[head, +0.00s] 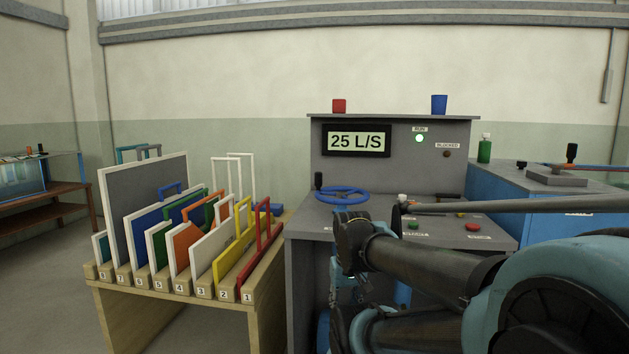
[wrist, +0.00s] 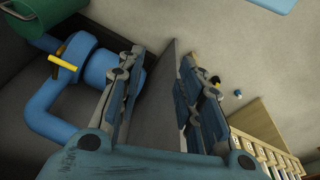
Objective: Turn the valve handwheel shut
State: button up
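The blue valve handwheel (head: 343,195) lies nearly flat on top of the grey control console (head: 300,222), below the display (head: 356,140), which reads 25 L/S. My gripper (wrist: 163,70) is open in the wrist view, its two fingers apart with nothing held between them. The grey side of the console (wrist: 165,100) shows in the background between the fingers. In the head view my arm hangs in front of the console, and its links mostly hide the gripper, which is below and apart from the handwheel. The handwheel is not seen in the wrist view.
A wooden rack (head: 140,290) of numbered coloured gates stands left of the console. A green RUN lamp (head: 420,138) is lit; the BLOCKED lamp (head: 446,154) is dark. A red button (head: 473,227) sits on the console top. Blue pipework (wrist: 85,70) with a yellow handle (wrist: 62,62) is left in the wrist view.

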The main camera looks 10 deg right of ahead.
jog(key=shift+o, duration=1.5)
notch_tip(320, 180, up, 2)
jog(key=shift+s+r, duration=0.1)
jog(key=shift+r, duration=0.05)
notch_tip(320, 180, up, 40)
jog(key=n+g, duration=0.1)
jog(key=g, duration=0.1)
send_over(318, 177)
jog(key=w, duration=0.2)
jog(key=f, duration=1.6)
jog(key=shift+s+d+f, duration=0.2)
jog(key=shift+f, duration=0.15)
grip_shut()
